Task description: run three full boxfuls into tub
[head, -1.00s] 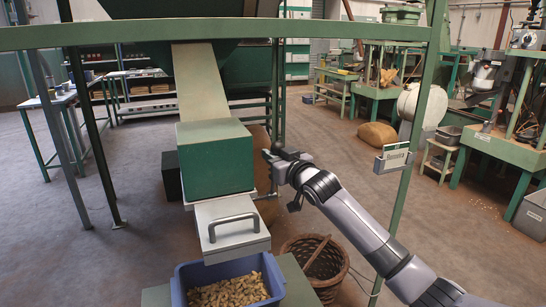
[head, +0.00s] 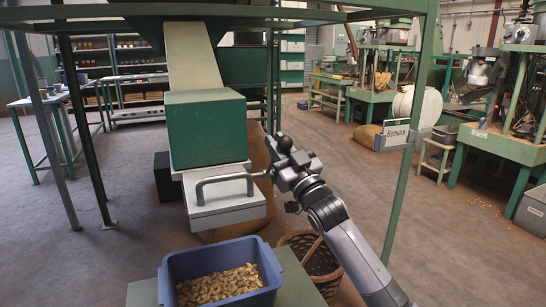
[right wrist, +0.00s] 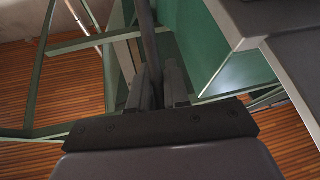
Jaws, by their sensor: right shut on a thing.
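A green box (head: 205,130) sits under the pale chute (head: 193,65). Below it a white slab-like box (head: 222,208) with a grey bar handle (head: 222,180) juts out above the tub. The blue tub (head: 172,276) stands below and holds a layer of tan nuts (head: 222,285). My right gripper (head: 278,168) is beside the green box, at its right. In the right wrist view its fingers (right wrist: 157,88) are closed around a dark bar (right wrist: 149,40). The bar's far end is hidden. My left gripper is not in view.
A wicker basket (head: 318,265) stands right of the tub. A green frame post (head: 404,190) rises at the right. A brown sack (head: 255,180) is behind the green box.

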